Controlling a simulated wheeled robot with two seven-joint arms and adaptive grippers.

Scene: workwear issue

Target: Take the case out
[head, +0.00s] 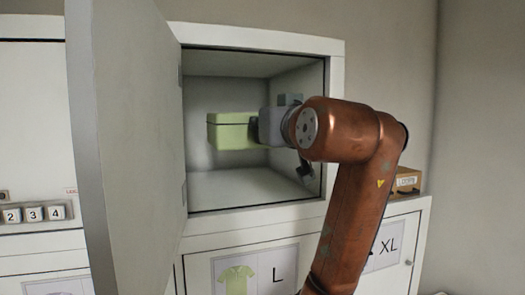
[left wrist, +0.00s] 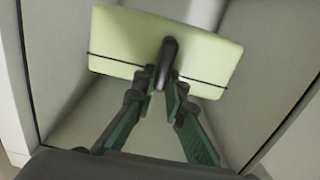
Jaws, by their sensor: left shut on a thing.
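The case (head: 228,132) is a pale green box with a dark band around it, inside the open locker compartment (head: 225,190). It appears raised above the compartment floor. In the left wrist view the case (left wrist: 115,42) fills the upper middle, with a dark handle (left wrist: 167,58) on its near face. My left gripper (left wrist: 167,88) is shut on this handle. In the head view the left gripper (head: 256,131) reaches into the compartment from the right, and my copper arm hides the compartment's right front edge. My right gripper is not in view.
The locker door (head: 130,140) stands open on the left, its edge toward me. Number buttons (head: 35,213) are on the far left. Below are fronts marked L (head: 255,272) and XL (head: 395,255). A brown box (head: 407,182) sits on the right ledge.

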